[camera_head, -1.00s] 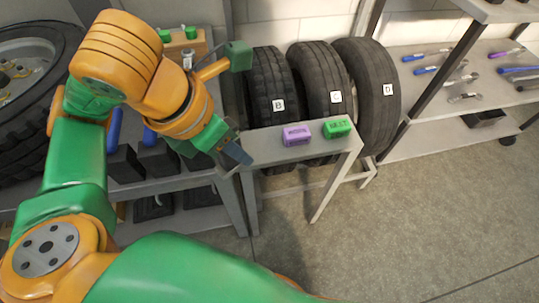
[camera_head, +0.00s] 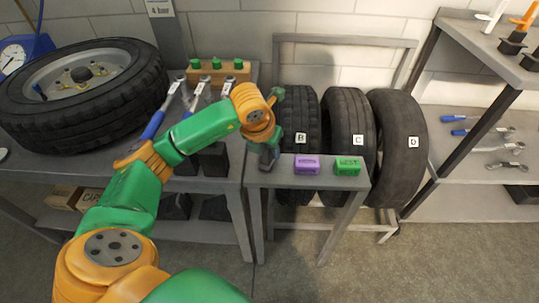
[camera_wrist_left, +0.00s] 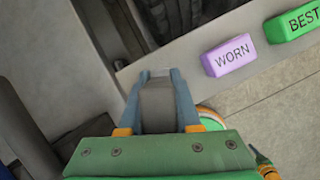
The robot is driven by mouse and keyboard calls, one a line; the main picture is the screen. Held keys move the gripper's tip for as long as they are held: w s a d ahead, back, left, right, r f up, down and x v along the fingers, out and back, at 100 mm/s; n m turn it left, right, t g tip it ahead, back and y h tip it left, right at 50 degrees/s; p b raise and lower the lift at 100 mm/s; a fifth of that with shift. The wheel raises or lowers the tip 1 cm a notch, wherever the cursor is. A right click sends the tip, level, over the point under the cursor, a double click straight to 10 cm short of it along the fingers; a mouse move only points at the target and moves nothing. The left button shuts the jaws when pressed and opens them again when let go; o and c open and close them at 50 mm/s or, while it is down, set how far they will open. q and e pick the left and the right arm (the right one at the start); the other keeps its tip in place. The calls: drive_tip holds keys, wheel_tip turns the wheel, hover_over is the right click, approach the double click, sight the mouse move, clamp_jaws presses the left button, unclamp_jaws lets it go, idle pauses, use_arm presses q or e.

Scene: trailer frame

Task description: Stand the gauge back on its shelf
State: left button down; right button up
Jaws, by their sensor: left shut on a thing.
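My left gripper (camera_head: 268,158) is over the left end of a narrow grey stand (camera_head: 330,181), left of the purple block. In the left wrist view its two fingers (camera_wrist_left: 160,100) are shut on a grey, blocky thing (camera_wrist_left: 158,105). Only part of this thing shows, and I cannot tell for certain that it is the gauge. I also cannot tell whether it touches the stand. A blue box with a round white dial (camera_head: 14,52) is at the far left back. My right gripper is not in view.
On the stand are a purple WORN block (camera_head: 307,165) and a green BEST block (camera_head: 347,166). Several upright tyres, one marked C (camera_head: 350,115), are behind it. A wheel (camera_head: 85,90) lies on the left bench. A shelf unit (camera_head: 470,165) with wrenches is at right.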

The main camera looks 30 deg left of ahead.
use_arm(q)
drive_tip(key=shift+f, duration=0.9)
drive_tip(key=shift+f, duration=0.1)
drive_tip(key=c, duration=0.6)
unclamp_jaws()
drive_tip(key=shift+r, duration=0.4)
drive_tip(key=p+v, duration=0.1)
drive_tip(key=v, duration=1)
drive_tip(key=shift+s+r, duration=0.25)
drive_tip(key=shift+s, duration=0.05)
